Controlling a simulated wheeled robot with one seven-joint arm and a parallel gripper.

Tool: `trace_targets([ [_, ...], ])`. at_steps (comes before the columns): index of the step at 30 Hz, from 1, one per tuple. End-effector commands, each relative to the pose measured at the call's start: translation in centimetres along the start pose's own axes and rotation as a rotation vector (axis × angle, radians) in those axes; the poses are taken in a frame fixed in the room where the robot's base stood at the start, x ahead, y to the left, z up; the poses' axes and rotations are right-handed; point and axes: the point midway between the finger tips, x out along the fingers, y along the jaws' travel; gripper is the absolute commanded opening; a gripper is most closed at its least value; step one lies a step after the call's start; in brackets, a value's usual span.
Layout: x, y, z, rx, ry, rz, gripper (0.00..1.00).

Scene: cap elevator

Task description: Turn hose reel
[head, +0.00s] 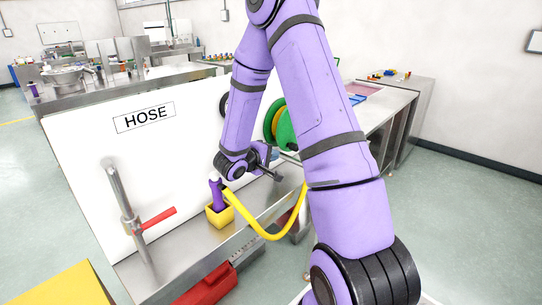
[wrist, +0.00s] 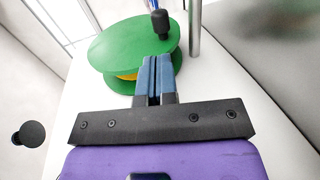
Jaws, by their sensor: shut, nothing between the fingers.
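The green hose reel (head: 283,126) is mounted on the white panel, partly hidden behind my arm in the head view. In the wrist view the reel's green disc (wrist: 122,46) fills the upper middle, with a bit of yellow at its lower edge. A black crank knob (wrist: 160,22) stands up from the disc near its right side. My gripper (wrist: 156,62) is shut and empty, its blue-grey fingertips together in front of the disc, just below the knob in the picture. I cannot tell whether they touch the disc.
A yellow hose (head: 270,236) hangs from a purple nozzle (head: 216,192) in a yellow holder (head: 219,215). A metal pipe with a red lever (head: 158,217) stands at left. A red toolbox (head: 206,287) is below. A metal post (wrist: 195,28) rises beside the reel.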

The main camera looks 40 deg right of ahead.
Motion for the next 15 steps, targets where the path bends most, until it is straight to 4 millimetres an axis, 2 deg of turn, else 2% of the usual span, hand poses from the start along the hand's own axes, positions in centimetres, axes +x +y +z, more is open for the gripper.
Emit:
trace_targets([
  [1, 1.1, -0.1, 0.1, 0.000, -0.005, -0.001, 0.00],
  [9, 6.1, -0.1, 0.1, 0.000, -0.005, -0.002, 0.00],
  [15, 9.0, -0.1, 0.1, 0.000, -0.004, -0.002, 0.00],
])
